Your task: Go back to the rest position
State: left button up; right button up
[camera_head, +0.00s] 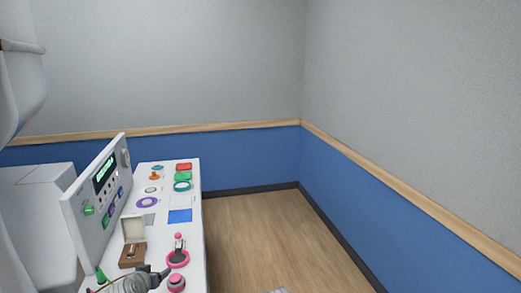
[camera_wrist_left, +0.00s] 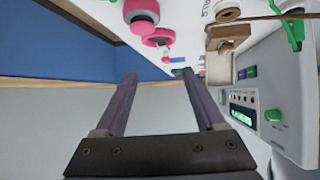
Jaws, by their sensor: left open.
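My left gripper (camera_head: 158,273) is at the bottom of the head view, at the near end of the white table (camera_head: 190,247). In the left wrist view its two dark fingers (camera_wrist_left: 160,75) stand wide apart with nothing between them. A pink knob (camera_head: 176,282) and a pink ring-based stand (camera_head: 178,259) are just right of the gripper in the head view. In the wrist view, the knob (camera_wrist_left: 142,10) and the ring (camera_wrist_left: 160,37) lie beyond the fingers. My right gripper is not seen.
A white control panel (camera_head: 88,220) with a green display stands along the table's left side. A small wooden box (camera_head: 132,254) with an upright lid sits on the table. Several coloured rings and pads lie at the far end. Bare wooden floor (camera_head: 265,235) lies to the right.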

pick_arm(q)
jog(key=d+f+g, duration=0.1)
jog(key=d, duration=0.2)
jog(key=s+d+f+m+g+h, duration=0.1)
jog(key=d+f, duration=0.1)
jog(key=d, duration=0.2)
jog(key=s+d+f+m+g+h, duration=0.1)
jog(key=d, duration=0.2)
jog(key=shift+d+f, duration=0.25)
jog(key=shift+f, duration=0.05)
jog(key=s+d+f+m+g+y, duration=0.1)
jog(key=s+d+f+g, duration=0.1)
jog(key=s+d, duration=0.3)
jog(key=s+d+f+m+g+y, duration=0.1)
jog(key=s+d+f+g, duration=0.1)
jog(key=s+d+g, duration=0.2)
jog(key=s+d+f+g+b, duration=0.1)
jog(key=s+d+f+g, duration=0.1)
jog(key=s+d, duration=0.4)
jog(key=shift+s+d+f+m+g+y, duration=0.3)
jog(key=shift+s+d+m+g+y, duration=0.1)
jog(key=shift+s, duration=1)
jog(key=shift+c, duration=0.4)
